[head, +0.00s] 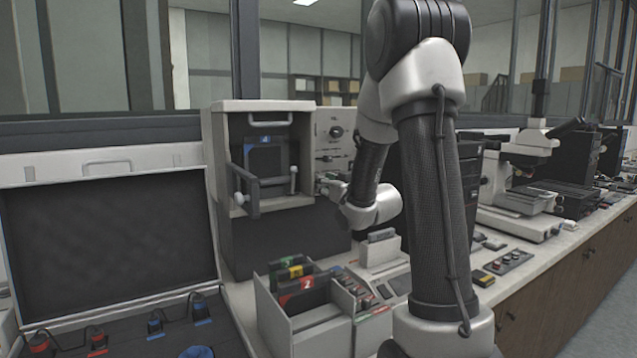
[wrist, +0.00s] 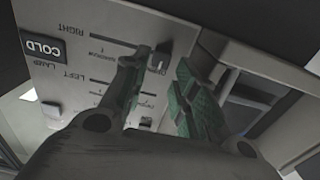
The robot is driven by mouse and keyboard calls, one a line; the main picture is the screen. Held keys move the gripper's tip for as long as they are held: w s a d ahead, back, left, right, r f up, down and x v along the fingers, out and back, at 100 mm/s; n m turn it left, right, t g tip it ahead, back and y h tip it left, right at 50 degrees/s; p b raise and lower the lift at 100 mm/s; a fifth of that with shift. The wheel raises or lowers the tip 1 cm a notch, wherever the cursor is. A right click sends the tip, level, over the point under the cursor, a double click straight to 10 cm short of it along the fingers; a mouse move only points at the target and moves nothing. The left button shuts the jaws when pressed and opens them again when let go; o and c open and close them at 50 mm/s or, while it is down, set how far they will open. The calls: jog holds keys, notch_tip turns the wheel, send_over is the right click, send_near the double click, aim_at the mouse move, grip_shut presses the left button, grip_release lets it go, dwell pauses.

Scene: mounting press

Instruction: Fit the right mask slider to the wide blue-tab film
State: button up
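The right mask slider's dark knob (wrist: 159,58) stands on the pale panel near the end of its slot, beside the upside-down label RIGHT. My gripper (wrist: 160,69) is open, with one green-padded finger on either side of the knob; I cannot tell whether either touches it. The LEFT slot runs below in the wrist view, partly hidden by a finger. In the head view, my gripper (head: 327,186) is at the lower part of the control panel (head: 335,130). A dark framed piece with a blue mark (head: 265,141) shows inside the press opening (head: 237,135).
A COLD lamp sign (wrist: 43,49) is on the panel. A handle bar (head: 254,192) crosses the front of the press. A bin with coloured numbered tabs (head: 268,308) stands below, near a light box (head: 110,240). A microscope (head: 530,170) is at the right.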

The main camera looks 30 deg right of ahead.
jog(key=shift+w, duration=1.5)
grip_shut()
jog(key=d, duration=0.4)
jog(key=shift+w, duration=0.1)
grip_release()
jog(key=s, duration=0.7)
jog(key=shift+s, duration=0.3)
